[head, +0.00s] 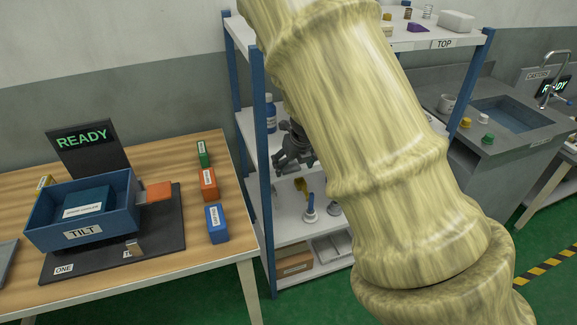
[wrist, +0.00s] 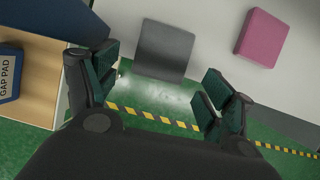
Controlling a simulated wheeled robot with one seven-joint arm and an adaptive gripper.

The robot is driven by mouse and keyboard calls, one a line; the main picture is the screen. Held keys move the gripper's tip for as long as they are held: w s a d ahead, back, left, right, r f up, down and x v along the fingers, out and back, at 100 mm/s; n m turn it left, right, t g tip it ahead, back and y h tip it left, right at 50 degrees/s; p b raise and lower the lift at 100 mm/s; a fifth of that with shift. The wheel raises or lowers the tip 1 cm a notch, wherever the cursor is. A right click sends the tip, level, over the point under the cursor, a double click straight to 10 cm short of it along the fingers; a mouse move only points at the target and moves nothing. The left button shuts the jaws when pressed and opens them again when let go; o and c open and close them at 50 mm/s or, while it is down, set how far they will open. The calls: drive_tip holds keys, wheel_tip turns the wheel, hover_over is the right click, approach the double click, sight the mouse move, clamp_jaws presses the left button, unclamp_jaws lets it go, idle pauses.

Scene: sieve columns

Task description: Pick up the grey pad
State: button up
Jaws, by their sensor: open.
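The grey pad (wrist: 163,50) is a flat dark-grey square on a white shelf in the wrist view. It lies at the shelf edge, and its near end seems to reach over that edge. My gripper (wrist: 160,82) is open, with a dark green-padded finger to each side of the pad's near end. Nothing is between the fingers, and the pad lies just beyond the fingertips. In the head view my gripper (head: 294,150) is at the middle level of the shelf rack, partly behind my arm. I cannot make out the pad there.
A pink block (wrist: 261,37) lies right of the pad. A blue box labelled GAP PAD (wrist: 9,75) is at the left edge. In the head view a blue rack post (head: 264,150) and a blue bottle (head: 270,113) stand close to my gripper.

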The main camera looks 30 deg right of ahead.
drive_tip(key=shift+w+f, duration=0.25)
drive_tip(key=shift+f, duration=0.35)
drive_tip(key=c, duration=0.8)
drive_tip(key=shift+r, duration=0.15)
drive_tip(key=shift+r, duration=1.5)
drive_tip(key=s+a+b, duration=0.1)
drive_tip(key=s, duration=0.4)
drive_tip(key=s+a+r+b, duration=0.1)
drive_tip(key=s+b, duration=0.1)
drive_tip(key=s, duration=0.3)
drive_tip(key=s+a+b, duration=0.1)
drive_tip(key=s+b, duration=0.1)
drive_tip(key=s, duration=0.3)
drive_tip(key=shift+s+a+r, duration=0.3)
drive_tip(key=shift+s+r, duration=0.05)
drive_tip(key=shift+r, duration=0.05)
